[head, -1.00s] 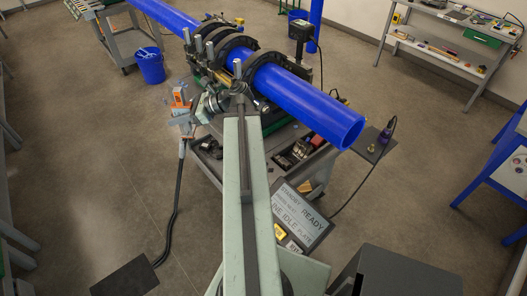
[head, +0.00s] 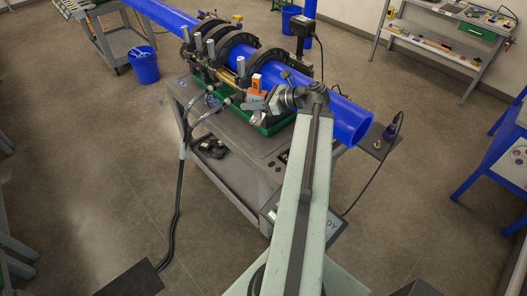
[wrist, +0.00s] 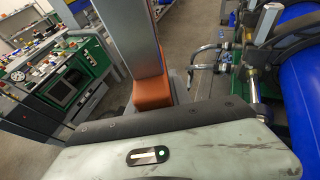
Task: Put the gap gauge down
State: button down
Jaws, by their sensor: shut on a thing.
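My gripper (head: 259,101) is shut on the gap gauge (head: 256,82), an orange piece with a grey bar. In the head view it is above the cart (head: 235,145), in front of the blue pipe (head: 345,115) and its clamps. In the wrist view the gauge's orange part (wrist: 153,94) shows just beyond the dark edge of my wrist, with the grey bar rising above it. The fingertips are mostly hidden there, and I cannot tell whether the gauge touches anything below.
The fusion machine's black clamps (head: 238,52) hold the pipe behind my gripper. Hoses (head: 183,150) hang off the cart's left side. A blue bucket (head: 144,66) stands at the left, a workbench (head: 440,45) at the back right.

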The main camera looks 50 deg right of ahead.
jog(key=shift+m+h, duration=0.5)
jog(key=shift+h, duration=0.1)
jog(key=w+d+f+b, duration=0.1)
jog(key=d+f+b, duration=0.1)
jog(key=f+b, duration=0.6)
jog(key=w+d+f+b, duration=0.2)
jog(key=f+b, duration=0.7)
jog(key=w+d+f+b, duration=0.1)
jog(key=d+f+b, duration=0.2)
jog(key=f+b, duration=0.5)
jog(key=shift+w+d+f, duration=0.1)
jog(key=shift+w+f, duration=0.3)
jog(key=shift+f, duration=0.3)
jog(key=shift+r, duration=0.25)
jog(key=shift+f, duration=0.25)
jog(key=c, duration=1.2)
grip_release()
jog(key=shift+r, duration=0.1)
jog(key=shift+o, duration=0.2)
jog(key=shift+r, duration=0.1)
